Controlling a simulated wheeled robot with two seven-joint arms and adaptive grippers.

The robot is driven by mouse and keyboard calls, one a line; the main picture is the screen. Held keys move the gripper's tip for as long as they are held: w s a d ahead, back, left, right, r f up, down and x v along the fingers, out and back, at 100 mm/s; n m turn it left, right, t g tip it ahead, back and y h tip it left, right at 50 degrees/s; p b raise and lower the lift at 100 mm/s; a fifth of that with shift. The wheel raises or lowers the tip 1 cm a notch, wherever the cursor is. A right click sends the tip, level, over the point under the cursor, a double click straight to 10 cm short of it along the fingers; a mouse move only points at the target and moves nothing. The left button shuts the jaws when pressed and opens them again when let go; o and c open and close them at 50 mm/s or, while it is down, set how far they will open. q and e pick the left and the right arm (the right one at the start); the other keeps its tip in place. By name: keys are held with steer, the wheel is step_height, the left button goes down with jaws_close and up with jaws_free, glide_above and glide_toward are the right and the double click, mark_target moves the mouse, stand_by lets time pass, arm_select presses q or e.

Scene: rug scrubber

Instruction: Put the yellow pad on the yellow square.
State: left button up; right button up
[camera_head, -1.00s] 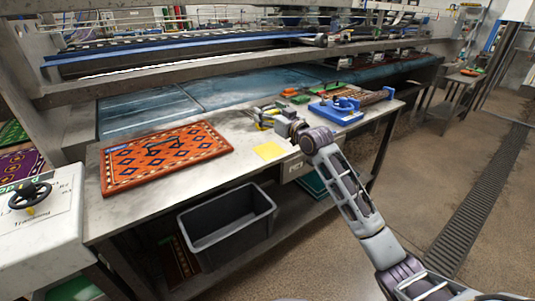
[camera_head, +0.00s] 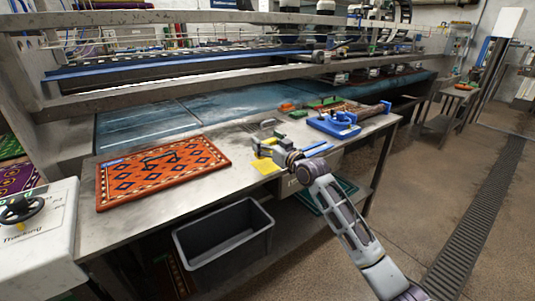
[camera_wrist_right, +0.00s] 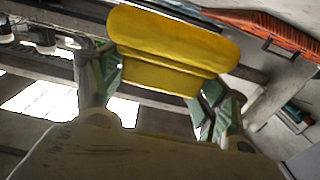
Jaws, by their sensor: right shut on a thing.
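My right gripper (camera_head: 264,148) is over the grey metal table (camera_head: 225,190), close to the yellow square (camera_head: 264,166). The square lies flat near the table's front edge, and its upper right part is hidden behind the gripper. In the right wrist view the gripper (camera_wrist_right: 165,85) is shut on the yellow pad (camera_wrist_right: 170,47), a thick rounded block between green-tipped fingers. In the head view the pad is too small to make out clearly. I cannot tell whether it touches the table. My left gripper is not in view.
A patterned orange rug (camera_head: 160,170) lies on the table's left side. A blue tool (camera_head: 335,124), an orange block (camera_head: 287,106) and a green block (camera_head: 299,113) lie at the back right. A grey bin (camera_head: 225,240) stands below the table. The table between rug and square is clear.

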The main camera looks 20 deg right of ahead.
stand_by(0.3)
steer(key=shift+f, duration=0.25)
steer(key=shift+f+b, duration=0.4)
steer(key=shift+f, duration=1.4)
steer(key=o, duration=1)
steer(key=shift+f, duration=0.1)
steer(key=shift+o, duration=0.2)
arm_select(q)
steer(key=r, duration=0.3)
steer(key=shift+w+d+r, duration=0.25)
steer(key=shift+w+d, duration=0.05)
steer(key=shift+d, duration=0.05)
